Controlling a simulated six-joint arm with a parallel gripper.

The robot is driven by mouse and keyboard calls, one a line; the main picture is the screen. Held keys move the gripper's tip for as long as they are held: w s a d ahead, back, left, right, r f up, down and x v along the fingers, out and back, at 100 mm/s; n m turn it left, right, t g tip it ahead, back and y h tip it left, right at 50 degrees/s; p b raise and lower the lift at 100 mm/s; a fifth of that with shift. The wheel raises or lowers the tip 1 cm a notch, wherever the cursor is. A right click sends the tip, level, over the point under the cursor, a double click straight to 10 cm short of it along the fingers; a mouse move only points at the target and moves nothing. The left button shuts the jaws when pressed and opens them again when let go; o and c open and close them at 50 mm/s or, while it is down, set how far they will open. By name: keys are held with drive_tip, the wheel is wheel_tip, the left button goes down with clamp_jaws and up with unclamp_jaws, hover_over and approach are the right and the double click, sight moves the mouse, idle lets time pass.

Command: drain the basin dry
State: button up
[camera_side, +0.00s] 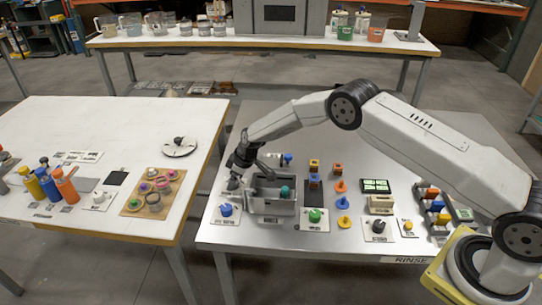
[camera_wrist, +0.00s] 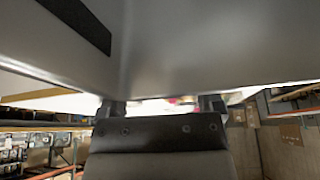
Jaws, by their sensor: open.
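The basin (camera_side: 272,206) is a grey open box on the metal table, with a teal round piece (camera_side: 284,192) at its right inside. Its floor is mostly hidden, so I cannot tell whether it holds liquid. A blue knob (camera_side: 226,210) on a white plate stands at its front left. A green knob (camera_side: 315,215) on a white plate stands to its right.
Right of the basin stand orange and yellow pieces (camera_side: 341,186), a green-lit panel (camera_side: 376,186), a beige box (camera_side: 381,204) and a rack of coloured blocks (camera_side: 433,206). A white table (camera_side: 120,125) at left holds bottles (camera_side: 66,185) and a ring board (camera_side: 133,206).

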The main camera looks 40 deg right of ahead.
drive_tip(key=shift+w+a+f, duration=0.1)
drive_tip(key=shift+f, duration=0.25)
clamp_jaws()
drive_tip(key=shift+m, duration=0.5)
drive_tip(key=shift+m+t+h, duration=0.3)
drive_tip(key=shift+m+h, duration=0.2)
drive_tip(key=shift+m, duration=0.7)
drive_tip(key=shift+a+m+h, duration=0.1)
drive_tip(key=shift+m+h, duration=0.2)
drive_tip(key=shift+m, duration=0.4)
